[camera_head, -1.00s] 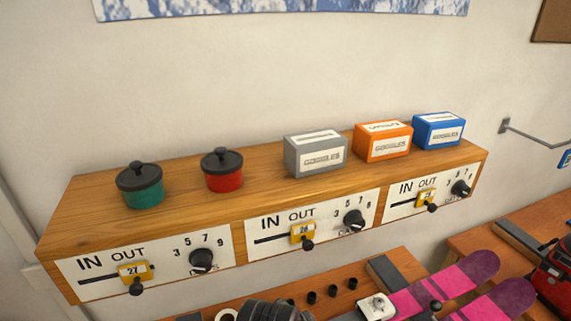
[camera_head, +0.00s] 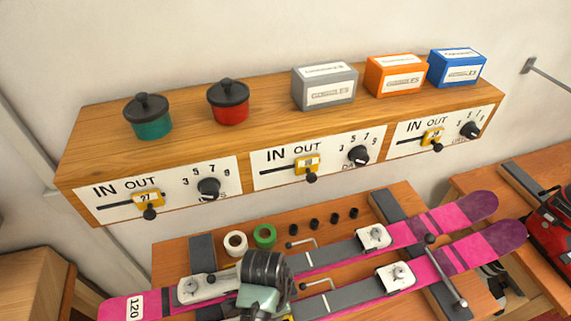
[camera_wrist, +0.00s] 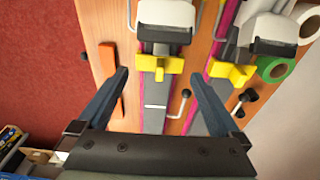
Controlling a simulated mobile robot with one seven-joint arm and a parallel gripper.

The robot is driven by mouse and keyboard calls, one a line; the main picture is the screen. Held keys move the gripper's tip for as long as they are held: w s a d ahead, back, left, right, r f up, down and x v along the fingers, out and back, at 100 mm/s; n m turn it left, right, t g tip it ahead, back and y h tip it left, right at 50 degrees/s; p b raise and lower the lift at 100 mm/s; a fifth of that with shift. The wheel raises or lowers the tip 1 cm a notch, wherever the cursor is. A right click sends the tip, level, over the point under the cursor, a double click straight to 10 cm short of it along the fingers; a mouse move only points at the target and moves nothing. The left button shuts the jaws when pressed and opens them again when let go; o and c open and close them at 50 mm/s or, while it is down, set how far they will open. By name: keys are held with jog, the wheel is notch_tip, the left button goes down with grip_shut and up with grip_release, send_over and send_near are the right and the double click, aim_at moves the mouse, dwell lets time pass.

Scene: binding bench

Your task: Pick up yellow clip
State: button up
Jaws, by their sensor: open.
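In the wrist view, a yellow cross-shaped clip (camera_wrist: 160,65) sits at a binding on the nearer-middle ski, between and just beyond my fingertips. A second yellow clip (camera_wrist: 231,70) sits at the binding on the other ski, right of my right finger. My gripper (camera_wrist: 157,76) is open, with nothing between its blue-grey fingers. I cannot tell its height above the clip.
Two pink skis (camera_head: 440,226) lie on the wooden bench (camera_head: 170,255). White (camera_head: 236,242) and green (camera_head: 264,235) rolls stand behind them. A wooden shelf (camera_head: 205,104) with pots and goggle boxes is above.

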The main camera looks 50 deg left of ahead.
jog(key=shift+w+d+f+p, duration=0.1)
jog(key=shift+w+f+p, duration=0.1)
jog(key=shift+f, duration=0.8)
jog(key=shift+w+d+f+p, duration=0.1)
jog(key=shift+w+f, duration=0.05)
jog(key=shift+f, duration=0.8)
jog(key=c, duration=1)
notch_tip(320, 180, up, 10)
jog(key=shift+w+a+f+b, duration=0.1)
jog(key=shift+b, duration=0.55)
notch_tip(320, 180, up, 6)
jog(key=p, duration=0.7)
